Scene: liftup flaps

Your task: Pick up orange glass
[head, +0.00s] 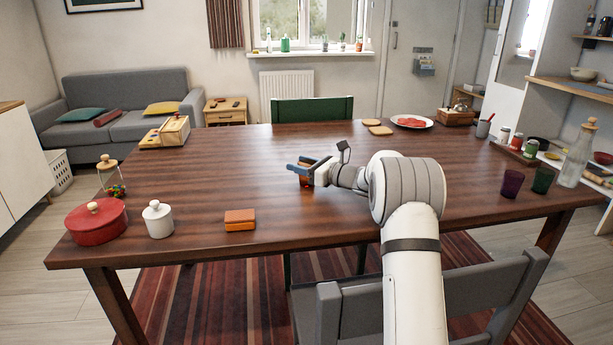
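My gripper (299,170) is low over the middle of the table, pointing left. A small orange-brown patch (306,181) shows at its fingers. It may be the orange glass, mostly hidden by the gripper, but it is too small to be sure. I cannot tell whether the fingers are open or shut on it. No other orange glass is seen. A dark purple glass (512,184) and a dark green glass (542,180) stand upright at the right of the table, well apart from my gripper.
The wooden table (300,232) holds an orange box (240,220), a white jar (157,220) and a red pot (96,221) at the left. A clear bottle (577,158) stands at the right edge. A plate (412,122) lies at the back. The table around my gripper is clear.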

